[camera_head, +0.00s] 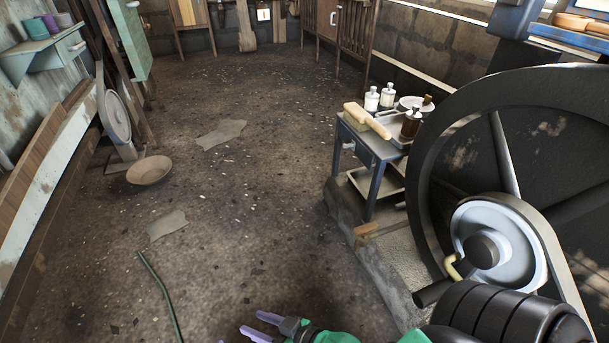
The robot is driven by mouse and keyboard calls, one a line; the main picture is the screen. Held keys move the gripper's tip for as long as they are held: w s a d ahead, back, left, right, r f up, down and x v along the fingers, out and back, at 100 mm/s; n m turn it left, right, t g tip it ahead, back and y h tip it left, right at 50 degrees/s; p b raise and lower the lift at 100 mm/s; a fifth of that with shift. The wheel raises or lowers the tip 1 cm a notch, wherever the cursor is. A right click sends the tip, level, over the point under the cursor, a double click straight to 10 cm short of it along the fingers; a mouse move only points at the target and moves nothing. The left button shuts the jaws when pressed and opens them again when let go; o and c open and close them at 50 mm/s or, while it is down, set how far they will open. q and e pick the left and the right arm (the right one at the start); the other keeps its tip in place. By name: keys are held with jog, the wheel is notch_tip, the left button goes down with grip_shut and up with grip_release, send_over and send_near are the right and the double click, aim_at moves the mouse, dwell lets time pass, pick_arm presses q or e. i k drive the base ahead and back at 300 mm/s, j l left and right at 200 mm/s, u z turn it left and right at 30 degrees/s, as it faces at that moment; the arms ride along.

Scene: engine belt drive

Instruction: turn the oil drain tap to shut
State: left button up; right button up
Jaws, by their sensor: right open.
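My right gripper (256,325) is at the bottom edge of the head view, its purple fingers apart and nothing seen between them. It is over the floor, to the left of the engine and well apart from it. The engine's large dark flywheel (447,135) stands at the right, with a pale metal pulley (510,262) in front of it. A small yellow curved piece (452,266) shows at the pulley's left side; I cannot tell whether it is the oil drain tap. No tap is otherwise clearly visible.
A blue-grey stand (362,157) with bottles and a brush is left of the flywheel. A concrete plinth edge (372,275) runs below it. A shallow bowl (150,170) and a green hose (160,295) lie on the floor at left. The middle floor is mostly clear.

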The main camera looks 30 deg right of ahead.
aim_at(363, 230)
jog(key=i+z, duration=0.15)
jog(key=i, duration=0.3)
jog(key=i+j+z, duration=0.2)
jog(key=i, duration=0.25)
jog(key=i+j+z, duration=0.15)
jog(key=i, duration=0.35)
